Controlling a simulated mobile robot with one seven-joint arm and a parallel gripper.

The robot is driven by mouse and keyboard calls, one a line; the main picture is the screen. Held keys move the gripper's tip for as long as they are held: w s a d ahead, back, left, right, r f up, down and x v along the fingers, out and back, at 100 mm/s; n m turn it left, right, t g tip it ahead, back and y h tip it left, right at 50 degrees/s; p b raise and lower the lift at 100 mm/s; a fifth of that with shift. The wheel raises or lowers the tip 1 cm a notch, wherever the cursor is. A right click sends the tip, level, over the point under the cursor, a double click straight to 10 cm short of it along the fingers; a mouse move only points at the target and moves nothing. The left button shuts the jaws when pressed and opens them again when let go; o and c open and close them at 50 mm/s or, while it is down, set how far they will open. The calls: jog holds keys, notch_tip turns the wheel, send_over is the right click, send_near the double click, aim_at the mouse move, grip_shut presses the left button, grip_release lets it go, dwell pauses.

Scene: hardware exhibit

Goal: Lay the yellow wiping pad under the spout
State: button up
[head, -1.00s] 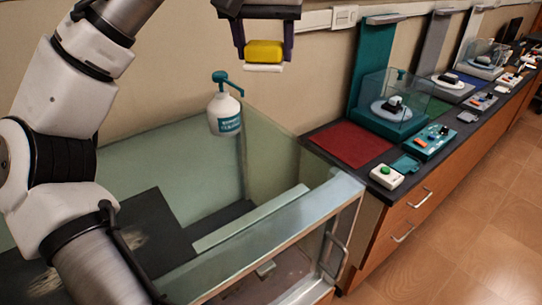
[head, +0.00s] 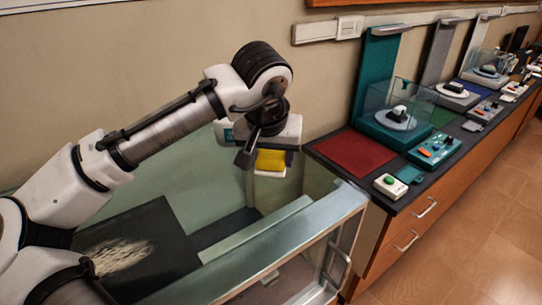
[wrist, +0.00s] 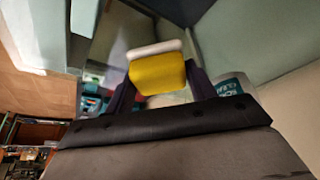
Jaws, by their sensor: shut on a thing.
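The yellow wiping pad (head: 270,160), with a white layer along its underside, is held in my gripper (head: 268,154). The wrist view also shows the yellow pad (wrist: 158,74) between the two dark fingers of my gripper (wrist: 160,80), its white edge facing away. The white pump bottle with teal lettering (head: 226,136) is mostly hidden behind my arm and gripper in the head view. Part of its label (wrist: 230,87) shows in the wrist view beside the right finger. Its spout is hidden in both views now. The pad is in the air, beside the bottle.
A glass-walled case (head: 330,212) with a rim surrounds the area below my gripper. A black panel with a pale smear (head: 125,255) lies at left.

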jog(key=shift+f, duration=0.45)
jog(key=shift+f, duration=0.1)
jog(key=o, duration=1)
jog(key=shift+c, duration=0.2)
jog(key=b+v, duration=0.2)
jog(key=v, duration=1)
